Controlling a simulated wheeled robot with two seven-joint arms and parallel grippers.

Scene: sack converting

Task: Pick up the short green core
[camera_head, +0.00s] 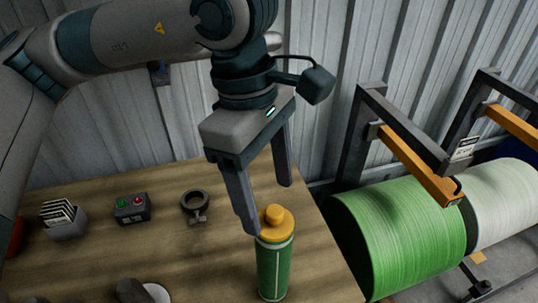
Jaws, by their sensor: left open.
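A green upright cylinder (272,268) with a pale band and a stepped orange top stands on the wooden table near its right edge. It looks more like a capped bottle or flask than a plain core, and I cannot tell whether it is the short green core. No other short green core shows. My left gripper (266,208) points down with its two fingers apart and nothing held between them. Its nearer fingertip appears right beside the orange top; I cannot tell whether they touch. My right gripper is not in view.
On the table (150,250) are a card holder (66,222), a button box (132,208), a ring clamp (196,204) and a dark round object (131,290). Right of the table, a big green roll (410,240) and a white roll (500,200) sit by metal frames. A corrugated wall stands behind.

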